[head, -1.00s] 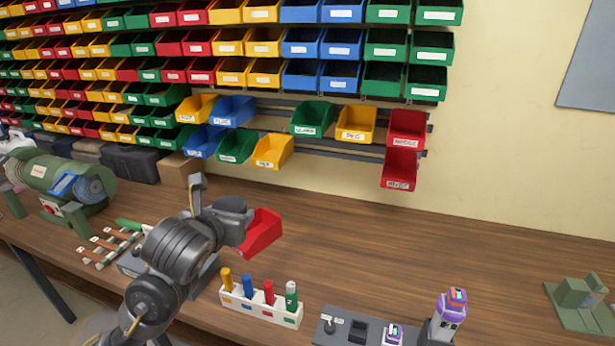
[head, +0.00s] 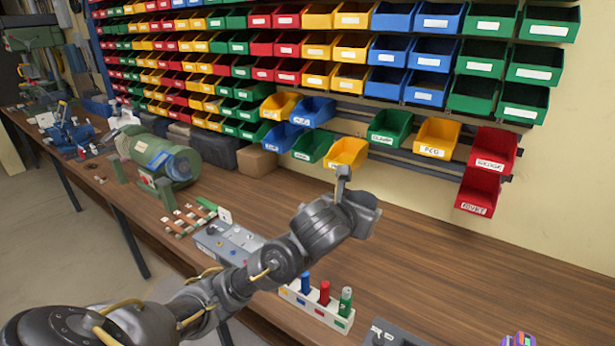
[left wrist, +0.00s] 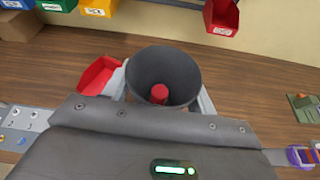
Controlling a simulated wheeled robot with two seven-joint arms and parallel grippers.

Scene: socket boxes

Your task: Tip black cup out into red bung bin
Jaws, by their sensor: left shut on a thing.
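The black cup (left wrist: 165,65) is in my left gripper (left wrist: 163,92), with a finger on each side of it. Its open mouth faces the left wrist camera. A red bung (left wrist: 160,93) shows inside it. A red bin (left wrist: 98,75) lies on the bench just left of the cup in the left wrist view; it does not show in the head view now. In the head view my left gripper (head: 362,212) is above the bench, and the cup cannot be made out there. My right gripper is not in view.
Two red bins hang at the rack's right end, the lower one (head: 478,192) low over the bench. A white holder (head: 318,306) with coloured pegs stands at the front. A grey panel box (head: 226,240) is beside my arm. The bench at right (head: 470,270) is mostly clear.

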